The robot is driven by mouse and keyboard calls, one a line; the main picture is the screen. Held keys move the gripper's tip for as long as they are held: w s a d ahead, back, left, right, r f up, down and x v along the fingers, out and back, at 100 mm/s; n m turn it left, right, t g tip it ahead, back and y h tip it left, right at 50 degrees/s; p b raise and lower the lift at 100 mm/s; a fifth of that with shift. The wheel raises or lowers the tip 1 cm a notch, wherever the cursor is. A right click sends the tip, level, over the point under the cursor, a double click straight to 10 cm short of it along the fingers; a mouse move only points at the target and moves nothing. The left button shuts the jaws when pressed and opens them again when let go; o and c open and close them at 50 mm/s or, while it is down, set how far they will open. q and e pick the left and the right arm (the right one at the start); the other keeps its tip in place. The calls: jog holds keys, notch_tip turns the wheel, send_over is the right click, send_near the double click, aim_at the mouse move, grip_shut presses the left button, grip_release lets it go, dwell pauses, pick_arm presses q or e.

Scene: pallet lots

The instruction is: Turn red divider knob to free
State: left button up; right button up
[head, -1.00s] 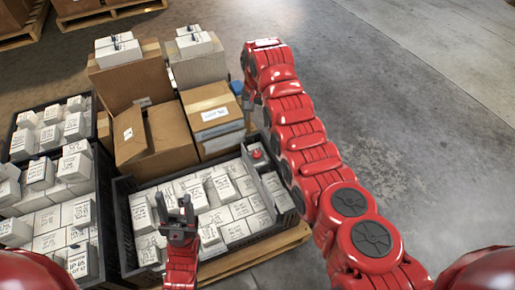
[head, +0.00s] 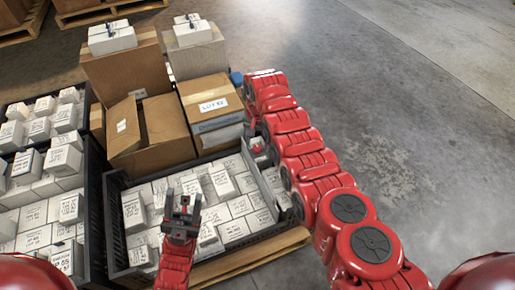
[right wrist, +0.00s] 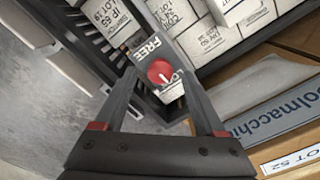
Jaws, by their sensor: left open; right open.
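The red divider knob (head: 257,147) sits at the far right corner of the front crate (head: 110,225). In the right wrist view the knob (right wrist: 160,72) is round, with a white pointer mark towards the lower right and a plate reading FREE beside it. My right gripper (right wrist: 157,76) is open. Its fingers lie either side of the knob in the picture; I cannot tell whether they touch it. In the head view my right arm partly hides the gripper and the crate's right side. My left gripper (head: 183,206) is open and empty above the white boxes in the crate.
White lot boxes (head: 230,207) fill the crate. Open and closed cardboard boxes (head: 208,103) stand behind it. Another crate of white boxes (head: 40,215) stands at the left. Bare concrete floor (head: 420,110) lies to the right.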

jog(key=shift+f, duration=0.7)
grip_shut()
